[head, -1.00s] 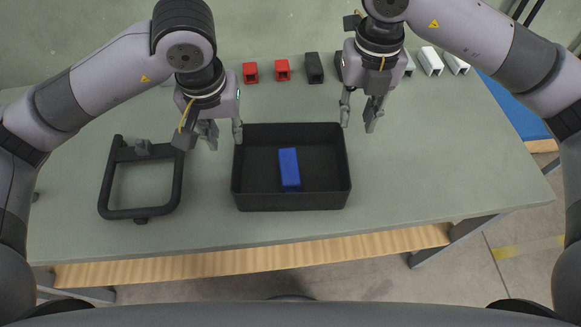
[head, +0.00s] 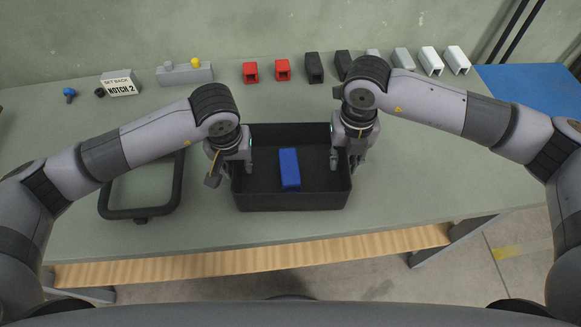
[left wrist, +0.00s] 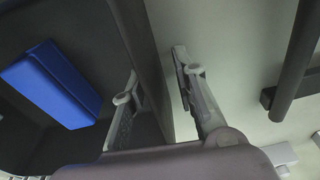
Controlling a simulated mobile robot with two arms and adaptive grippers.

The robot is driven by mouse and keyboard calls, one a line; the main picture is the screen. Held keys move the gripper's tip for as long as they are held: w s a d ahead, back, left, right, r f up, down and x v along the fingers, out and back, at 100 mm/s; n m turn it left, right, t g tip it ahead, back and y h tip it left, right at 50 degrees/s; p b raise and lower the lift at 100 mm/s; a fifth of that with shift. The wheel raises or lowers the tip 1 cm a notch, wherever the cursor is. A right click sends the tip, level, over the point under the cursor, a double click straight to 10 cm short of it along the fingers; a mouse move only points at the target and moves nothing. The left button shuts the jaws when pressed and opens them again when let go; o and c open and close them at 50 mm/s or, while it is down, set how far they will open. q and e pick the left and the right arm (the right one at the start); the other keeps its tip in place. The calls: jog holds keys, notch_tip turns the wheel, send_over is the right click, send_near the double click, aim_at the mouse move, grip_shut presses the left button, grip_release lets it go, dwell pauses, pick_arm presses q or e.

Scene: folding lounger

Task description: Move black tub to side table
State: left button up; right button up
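The black tub (head: 292,202) stands on the grey-green table with a blue block (head: 289,169) lying in it. My left gripper (head: 238,172) is down at the tub's left wall. In the left wrist view its open fingers (left wrist: 160,100) sit on either side of the tub wall (left wrist: 146,60), apart from it, with the blue block (left wrist: 52,84) on the inner side. My right gripper (head: 344,164) is at the right wall, one finger inside the tub and one outside, and looks open. A blue flat surface (head: 530,95), possibly the side table, is at the far right.
A black frame (head: 140,213) lies left of the tub, close to my left gripper. Red (head: 250,72), black (head: 314,68) and white (head: 430,61) blocks line the back edge. The table right of the tub is clear.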

pick_arm(q)
jog(key=shift+c, duration=0.2)
pick_arm(e)
jog(key=shift+c, duration=0.2)
pick_arm(q)
grip_shut()
pick_arm(e)
grip_shut()
